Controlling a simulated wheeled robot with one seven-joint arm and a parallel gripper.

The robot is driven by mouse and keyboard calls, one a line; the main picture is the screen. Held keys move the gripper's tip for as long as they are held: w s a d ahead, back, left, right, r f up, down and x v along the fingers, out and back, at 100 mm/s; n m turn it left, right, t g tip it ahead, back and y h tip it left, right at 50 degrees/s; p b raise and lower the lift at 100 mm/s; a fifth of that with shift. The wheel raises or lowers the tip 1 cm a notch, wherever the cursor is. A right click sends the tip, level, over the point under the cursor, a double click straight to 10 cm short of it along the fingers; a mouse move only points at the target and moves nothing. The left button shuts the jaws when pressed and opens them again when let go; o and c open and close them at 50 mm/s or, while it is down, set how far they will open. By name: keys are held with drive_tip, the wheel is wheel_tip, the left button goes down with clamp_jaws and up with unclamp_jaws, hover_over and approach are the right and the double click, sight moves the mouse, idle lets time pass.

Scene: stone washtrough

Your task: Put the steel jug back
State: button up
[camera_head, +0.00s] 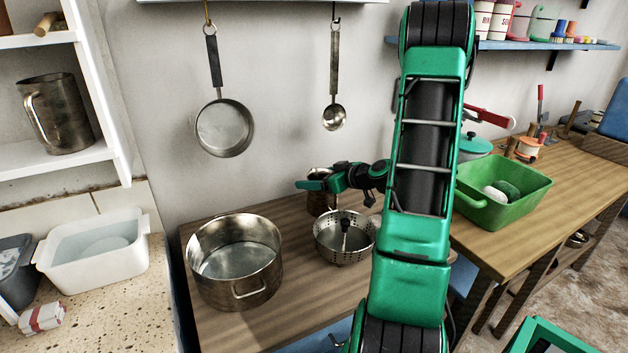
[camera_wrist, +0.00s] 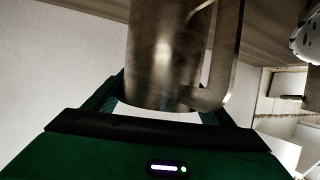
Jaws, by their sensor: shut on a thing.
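A brownish steel jug (camera_head: 319,206) is at the back of the wooden table, beside the colander and partly hidden by my gripper (camera_head: 313,185). My gripper is shut on this jug near its upper part. In the wrist view the jug (camera_wrist: 158,62) fills the middle between the fingers, with its handle on the right. I cannot tell whether its base touches the table. A second, larger-looking steel jug (camera_head: 62,115) stands upright on the white shelf at the left, handle to the left.
A steel pot (camera_head: 238,287) and a colander (camera_head: 345,252) stand on the wooden table (camera_head: 300,310) close by. A pan (camera_head: 224,128) and a ladle (camera_head: 334,117) hang above. A white basin (camera_head: 95,255) sits left; a green tub (camera_head: 500,205) stands right.

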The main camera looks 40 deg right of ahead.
drive_tip(key=o, duration=2.1)
drive_tip(key=shift+f, duration=0.1)
drive_tip(key=v, duration=1.2)
drive_tip(key=shift+r, duration=0.2)
